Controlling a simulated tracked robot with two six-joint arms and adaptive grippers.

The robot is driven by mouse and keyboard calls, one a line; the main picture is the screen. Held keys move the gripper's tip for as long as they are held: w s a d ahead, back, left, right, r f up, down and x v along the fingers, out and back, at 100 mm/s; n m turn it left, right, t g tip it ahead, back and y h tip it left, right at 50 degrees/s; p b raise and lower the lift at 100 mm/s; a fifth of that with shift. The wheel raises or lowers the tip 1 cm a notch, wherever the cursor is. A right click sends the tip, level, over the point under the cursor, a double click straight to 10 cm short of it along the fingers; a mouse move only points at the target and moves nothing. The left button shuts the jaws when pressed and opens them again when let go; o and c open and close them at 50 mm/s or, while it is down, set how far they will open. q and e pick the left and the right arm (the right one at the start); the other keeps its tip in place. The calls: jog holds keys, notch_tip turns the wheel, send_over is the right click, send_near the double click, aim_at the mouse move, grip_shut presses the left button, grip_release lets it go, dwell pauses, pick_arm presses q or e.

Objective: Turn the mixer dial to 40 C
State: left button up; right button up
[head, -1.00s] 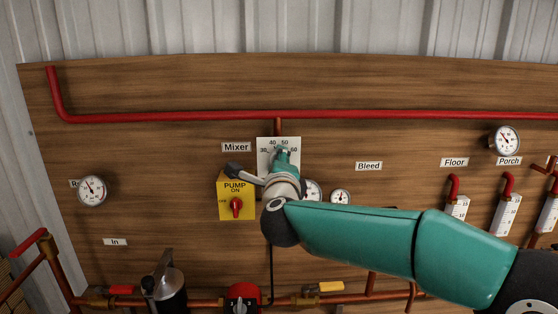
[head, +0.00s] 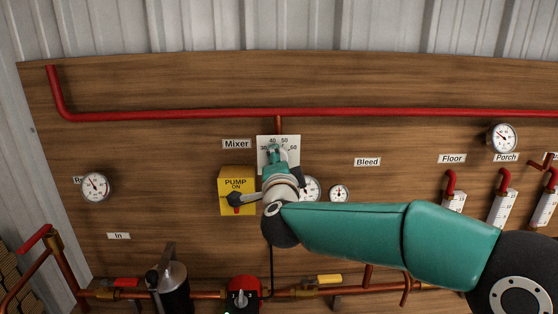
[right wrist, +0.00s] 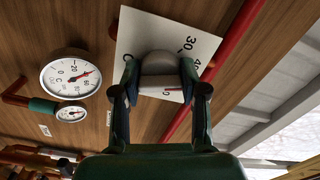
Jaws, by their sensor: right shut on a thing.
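The Mixer scale plate (head: 293,141), white with numbers from 30 to 60, is on the wooden board, right of the Mixer label (head: 236,144). My right gripper (head: 273,154) is in front of it and hides the dial in the head view. In the right wrist view, the gripper (right wrist: 160,80) is shut on the pale grey mixer dial (right wrist: 160,64), one finger on each side. The plate (right wrist: 148,30) shows behind it with 30 and part of 40. Where the dial points cannot be told. My left gripper is not in view.
The yellow PUMP switch box (head: 228,183) is just left of my right wrist. A red pipe (head: 400,113) runs above the plate. Small gauges (head: 339,193) are close on the right, partly near my arm. Valves and copper pipes run along the bottom.

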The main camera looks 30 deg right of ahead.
jog(key=shift+a+f, duration=0.15)
jog(key=shift+f, duration=0.25)
jog(key=o, duration=1.1)
jog(key=shift+o, duration=0.3)
jog(key=shift+r, duration=0.2)
jog(key=v, duration=1.2)
